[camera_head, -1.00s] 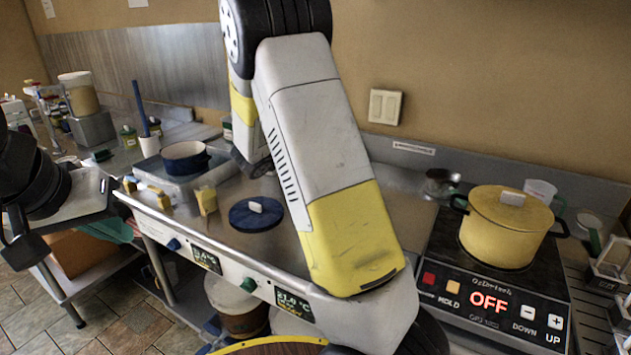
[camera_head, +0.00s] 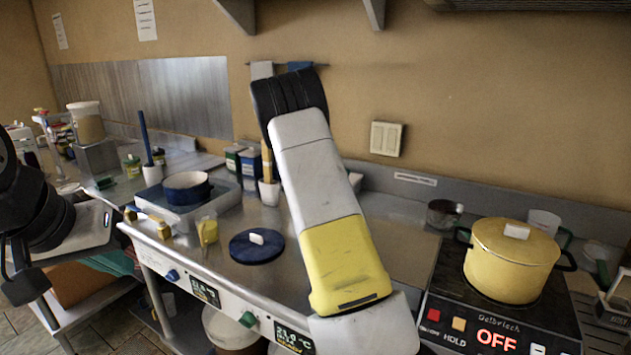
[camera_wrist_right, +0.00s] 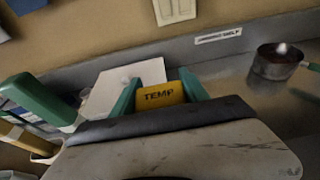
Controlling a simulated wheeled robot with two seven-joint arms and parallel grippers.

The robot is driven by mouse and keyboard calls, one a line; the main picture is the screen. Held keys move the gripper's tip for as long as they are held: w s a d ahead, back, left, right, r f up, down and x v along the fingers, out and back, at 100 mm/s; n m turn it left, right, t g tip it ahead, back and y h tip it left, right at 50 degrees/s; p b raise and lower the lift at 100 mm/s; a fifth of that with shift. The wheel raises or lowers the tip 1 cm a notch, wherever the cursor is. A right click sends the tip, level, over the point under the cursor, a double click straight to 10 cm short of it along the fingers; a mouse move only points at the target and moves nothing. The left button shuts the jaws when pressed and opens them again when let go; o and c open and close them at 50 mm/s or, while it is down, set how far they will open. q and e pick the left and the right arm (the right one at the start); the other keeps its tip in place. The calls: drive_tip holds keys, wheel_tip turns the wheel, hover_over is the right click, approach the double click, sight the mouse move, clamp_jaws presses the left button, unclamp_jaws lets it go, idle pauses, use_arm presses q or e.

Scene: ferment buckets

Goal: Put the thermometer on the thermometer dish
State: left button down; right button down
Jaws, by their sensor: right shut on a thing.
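In the right wrist view, a yellow block marked TEMP (camera_wrist_right: 166,94), seemingly the thermometer's body, sits between the teal fingers of my right gripper (camera_wrist_right: 160,92). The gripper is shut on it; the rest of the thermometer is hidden. In the head view my own arm hides the right gripper and what it holds. My left gripper (camera_head: 25,285) is dark and partly cut off at the left edge; its jaw opening is unclear. I cannot make out the thermometer dish with certainty.
On the steel counter are a blue lid (camera_head: 257,246), a blue pot (camera_head: 187,190), a white cup with upright tools (camera_head: 269,193) and a small metal pot (camera_head: 443,214). A yellow pot (camera_head: 512,262) stands on the hob at right.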

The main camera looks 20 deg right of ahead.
drive_tip(key=shift+a+f, duration=0.1)
drive_tip(key=shift+f, duration=1.55)
drive_tip(key=c, duration=0.6)
unclamp_jaws()
drive_tip(key=shift+f, duration=0.1)
